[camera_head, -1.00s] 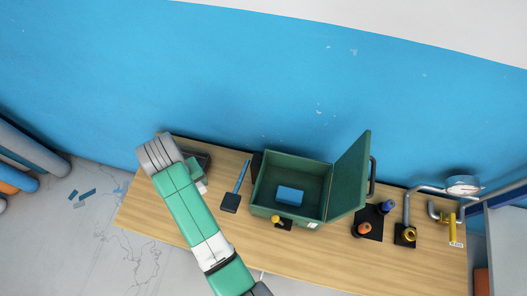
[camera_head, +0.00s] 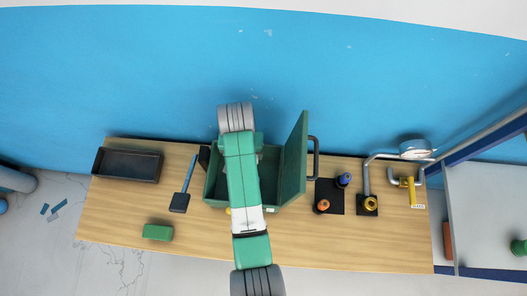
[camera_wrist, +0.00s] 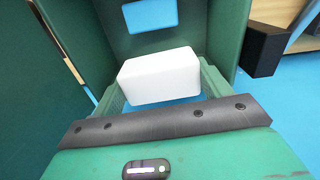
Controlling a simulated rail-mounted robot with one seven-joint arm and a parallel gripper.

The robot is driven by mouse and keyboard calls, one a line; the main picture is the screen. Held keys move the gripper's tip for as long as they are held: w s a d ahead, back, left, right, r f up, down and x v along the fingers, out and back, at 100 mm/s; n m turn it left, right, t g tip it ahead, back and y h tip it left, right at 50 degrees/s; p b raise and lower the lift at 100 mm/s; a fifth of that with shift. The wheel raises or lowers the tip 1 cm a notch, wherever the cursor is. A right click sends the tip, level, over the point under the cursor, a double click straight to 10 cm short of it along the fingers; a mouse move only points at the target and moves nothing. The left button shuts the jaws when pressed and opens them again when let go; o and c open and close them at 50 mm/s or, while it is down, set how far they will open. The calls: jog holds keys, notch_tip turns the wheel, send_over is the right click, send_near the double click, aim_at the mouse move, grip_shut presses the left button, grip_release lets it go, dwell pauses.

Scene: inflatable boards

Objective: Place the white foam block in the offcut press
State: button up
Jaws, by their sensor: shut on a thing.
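The white foam block (camera_wrist: 160,77) is between the fingers of my gripper (camera_wrist: 161,90) in the wrist view, and the gripper is shut on it. The block is held over the mouth of an open green box (camera_head: 211,181), which looks like the offcut press; it also fills much of the wrist view (camera_wrist: 72,40). Its hinged lid (camera_head: 295,165) stands open on the right. A blue block (camera_wrist: 150,14) lies inside on the floor of the box. In the head view my arm covers the gripper, the white block and much of the box.
A dark tray (camera_head: 128,165) stands at the table's (camera_head: 105,215) left end. A blue-handled tool (camera_head: 184,192) lies left of the box, a green block (camera_head: 157,232) near the front edge. A black base with knobs (camera_head: 329,198), gauge (camera_head: 415,149) and piping stand right.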

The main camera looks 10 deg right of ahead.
jog(key=shift+s+d+f+m, duration=0.25)
jog(key=shift+s+f+m, duration=0.15)
jog(key=shift+f, duration=0.15)
notch_tip(320, 180, down, 10)
jog(key=shift+b, duration=0.6)
jog(key=shift+f, duration=0.1)
jog(key=o, duration=1)
jog(key=shift+c, duration=0.2)
notch_tip(320, 180, up, 12)
jog(key=shift+r+p, duration=0.15)
jog(key=shift+p, duration=0.5)
